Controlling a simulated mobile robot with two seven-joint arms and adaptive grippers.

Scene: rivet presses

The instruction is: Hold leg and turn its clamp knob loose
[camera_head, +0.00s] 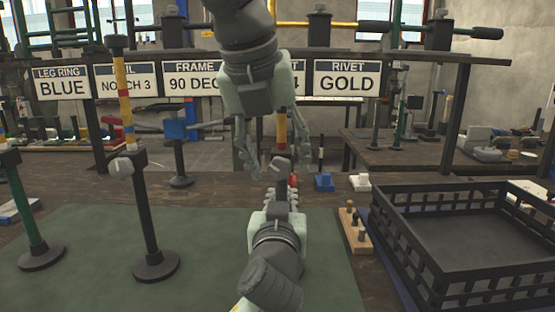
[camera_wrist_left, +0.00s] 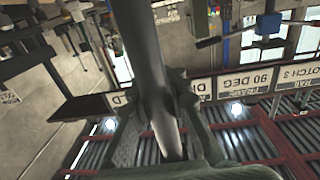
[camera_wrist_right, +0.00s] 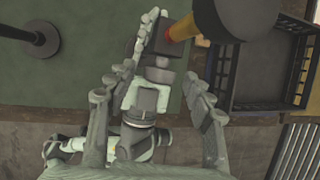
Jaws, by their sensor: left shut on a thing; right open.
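The leg shows as a yellow and red striped tube (camera_head: 281,130) in the head view, with a dark clamp block and a grey clamp knob (camera_head: 281,168) below the stripes. My left gripper (camera_head: 281,193) reaches in from the bottom and is shut on the leg's dark tube, which fills the left wrist view (camera_wrist_left: 150,75). My right gripper (camera_head: 279,166) comes down from above, open, its fingers on either side of the knob. The right wrist view shows the knob (camera_wrist_right: 158,75) between the open fingers; contact cannot be told. The leg's foot is hidden.
Another striped leg (camera_head: 145,210) stands on the green mat (camera_head: 90,275) to the left, and a green leg (camera_head: 30,220) at far left. A black crate (camera_head: 460,200) and a wooden peg block (camera_head: 354,230) are at right. Signs (camera_head: 346,78) hang behind.

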